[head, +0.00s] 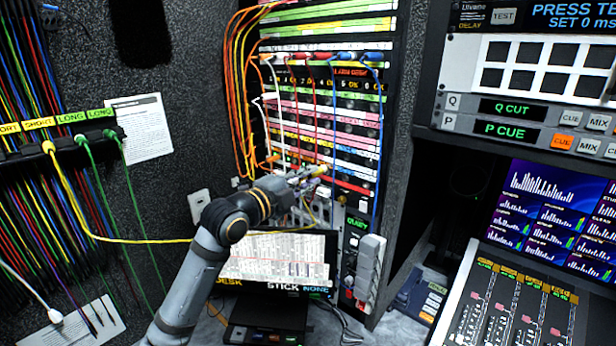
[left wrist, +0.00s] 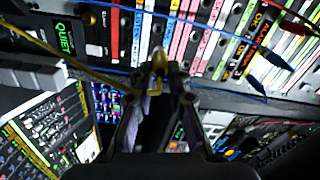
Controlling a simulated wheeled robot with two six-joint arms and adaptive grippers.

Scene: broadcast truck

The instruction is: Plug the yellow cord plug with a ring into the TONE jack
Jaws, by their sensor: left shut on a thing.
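My left gripper (head: 306,180) is shut on the yellow cord plug (head: 320,171), in front of the lower part of the patch rack (head: 282,60). In the left wrist view the plug (left wrist: 158,62) stands between the fingertips (left wrist: 157,92), its tip toward the rack's labelled strips. I cannot tell whether it touches the panel. The yellow cord (head: 140,241) runs from the left cord holder, behind my arm, to the gripper. It also shows in the left wrist view (left wrist: 60,56). A ring on the plug is too small to make out. The TONE label cannot be read. My right gripper is not in view.
Orange cords (head: 233,70) hang at the rack's left side. Red and blue cords (head: 375,130) hang across its front, near my gripper. A cord holder (head: 45,147) with several cords is on the left wall. A monitor (head: 275,258) stands below my gripper.

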